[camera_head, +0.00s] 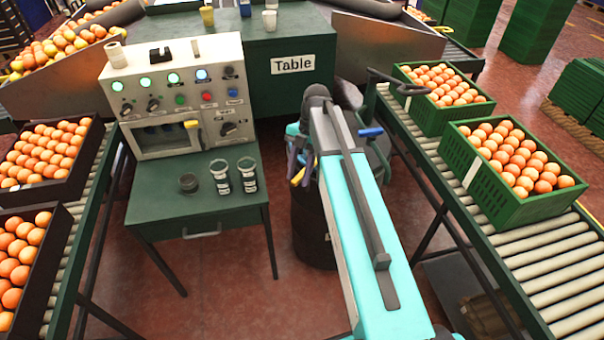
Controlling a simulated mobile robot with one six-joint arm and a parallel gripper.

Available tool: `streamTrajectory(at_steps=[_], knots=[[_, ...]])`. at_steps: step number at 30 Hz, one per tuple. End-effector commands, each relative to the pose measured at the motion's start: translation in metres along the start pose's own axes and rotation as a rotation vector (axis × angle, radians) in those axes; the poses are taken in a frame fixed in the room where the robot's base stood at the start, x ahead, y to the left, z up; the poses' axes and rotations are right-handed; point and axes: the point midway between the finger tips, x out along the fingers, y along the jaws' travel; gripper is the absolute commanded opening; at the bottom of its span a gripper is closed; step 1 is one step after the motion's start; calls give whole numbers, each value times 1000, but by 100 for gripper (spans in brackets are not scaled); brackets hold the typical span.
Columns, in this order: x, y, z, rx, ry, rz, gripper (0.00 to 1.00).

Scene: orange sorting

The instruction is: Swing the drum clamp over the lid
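A dark drum (311,228) with a pale label stands on the floor right of the green table, in the middle of the view. My turquoise and grey arm reaches over it and covers most of its top. Small blue, yellow and purple parts (301,170) show at the drum's upper left, and a blue handle (371,132) shows at its upper right. I cannot tell whether any of these is the clamp.
A roller conveyor (540,270) with green orange crates (490,200) runs along the right. Dark orange crates (62,190) stand on the left conveyor. Red floor shows between table and drum.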

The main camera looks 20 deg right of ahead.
Motion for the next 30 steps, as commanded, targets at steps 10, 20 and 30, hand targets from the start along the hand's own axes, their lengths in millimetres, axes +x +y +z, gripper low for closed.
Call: streamTrajectory(at_steps=[10,20,30], knots=[[-27,1,1,0,-2,2,34],[-75,0,2,1,-2,2,34],[-122,-1,-2,0,1,-2,34]])
